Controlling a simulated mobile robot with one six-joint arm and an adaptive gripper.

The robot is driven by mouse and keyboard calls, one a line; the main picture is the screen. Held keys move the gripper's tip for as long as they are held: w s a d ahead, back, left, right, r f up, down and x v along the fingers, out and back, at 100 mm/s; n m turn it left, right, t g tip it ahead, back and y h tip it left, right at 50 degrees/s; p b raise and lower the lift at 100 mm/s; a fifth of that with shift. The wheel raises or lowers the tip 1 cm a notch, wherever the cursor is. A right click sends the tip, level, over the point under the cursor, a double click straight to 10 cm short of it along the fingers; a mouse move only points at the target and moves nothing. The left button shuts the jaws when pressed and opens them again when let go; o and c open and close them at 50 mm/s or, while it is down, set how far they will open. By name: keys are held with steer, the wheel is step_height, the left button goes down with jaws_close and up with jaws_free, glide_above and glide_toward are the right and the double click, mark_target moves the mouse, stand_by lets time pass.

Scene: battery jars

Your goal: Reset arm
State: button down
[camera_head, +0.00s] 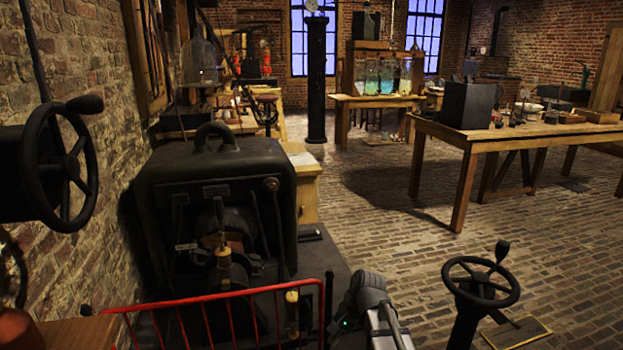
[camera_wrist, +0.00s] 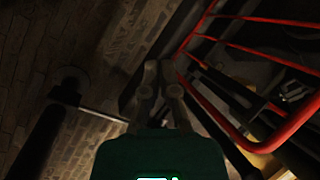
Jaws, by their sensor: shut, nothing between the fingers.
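My gripper (camera_wrist: 158,72) shows in the wrist view with its fingers together and nothing between them. It is close to a red metal railing (camera_wrist: 292,118), which fills the right side of that view. In the head view my arm is at the bottom centre, just right of the red railing (camera_head: 222,293); the fingers cannot be made out there. Glass battery jars (camera_head: 380,77) with bluish and yellowish liquid stand on a wooden table at the back, far from my arm.
A large black machine (camera_head: 215,190) stands behind the railing at left. A handwheel on a post (camera_head: 481,283) is right of my arm, and another handwheel (camera_head: 62,167) is at the left wall. A wooden workbench (camera_head: 530,132) stands at right. The brick floor (camera_head: 370,225) between is open.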

steer(key=s+d+n+h+p, duration=0.1)
steer(key=s+d+n+h, duration=0.5)
steer(key=d, duration=0.5)
step_height(320, 180, up, 35)
steer(key=s+y+p, duration=0.1)
steer(key=p, duration=3.4)
steer(key=shift+f+n+t, duration=0.15)
steer(key=shift+n+t, duration=0.15)
steer(key=shift+t, duration=0.1)
step_height(320, 180, up, 17)
steer(key=p, duration=1.7)
steer(key=shift+s+f, duration=0.1)
steer(key=shift+s, duration=0.1)
